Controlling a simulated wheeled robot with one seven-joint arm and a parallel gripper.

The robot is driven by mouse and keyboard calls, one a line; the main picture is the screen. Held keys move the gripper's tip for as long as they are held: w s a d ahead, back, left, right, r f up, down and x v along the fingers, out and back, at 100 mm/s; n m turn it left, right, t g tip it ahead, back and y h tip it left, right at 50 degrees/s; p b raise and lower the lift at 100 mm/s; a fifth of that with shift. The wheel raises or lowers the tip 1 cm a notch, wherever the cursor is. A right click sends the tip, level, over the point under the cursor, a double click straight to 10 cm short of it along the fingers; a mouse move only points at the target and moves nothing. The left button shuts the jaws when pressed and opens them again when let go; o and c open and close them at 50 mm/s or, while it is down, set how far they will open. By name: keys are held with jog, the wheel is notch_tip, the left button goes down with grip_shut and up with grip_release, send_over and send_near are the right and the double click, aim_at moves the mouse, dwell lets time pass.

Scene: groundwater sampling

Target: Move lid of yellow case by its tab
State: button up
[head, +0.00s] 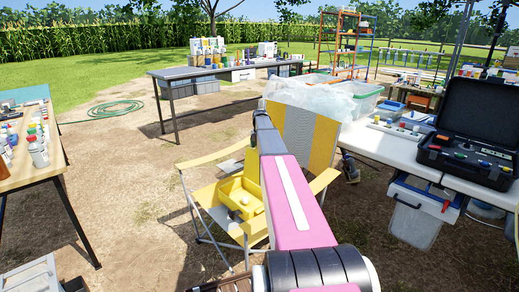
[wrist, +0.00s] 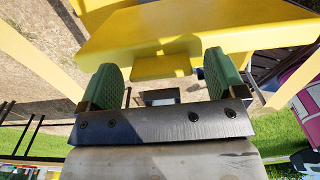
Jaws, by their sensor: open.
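The yellow case (head: 238,208) sits on the seat of a folding chair, partly hidden by my arm in the head view. Its lid (head: 252,167) seems to stand raised at the back. In the wrist view, a broad yellow panel that looks like the lid (wrist: 190,28) fills the top, with a small yellow tab (wrist: 160,67) jutting toward me. My gripper (wrist: 160,76) is open, its two green pads on either side of the tab with gaps. I cannot tell how deep the tab lies between them. My gripper cannot be made out in the head view.
The folding chair (head: 311,140) has a yellow and grey back and armrests close around the case. A white table (head: 385,148) with a black open case (head: 470,130) stands right. A wooden table (head: 30,165) with bottles stands left.

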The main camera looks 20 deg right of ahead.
notch_tip(320, 180, up, 10)
jog(key=shift+d+r, duration=0.15)
jog(key=shift+d, duration=0.05)
dwell(0.6)
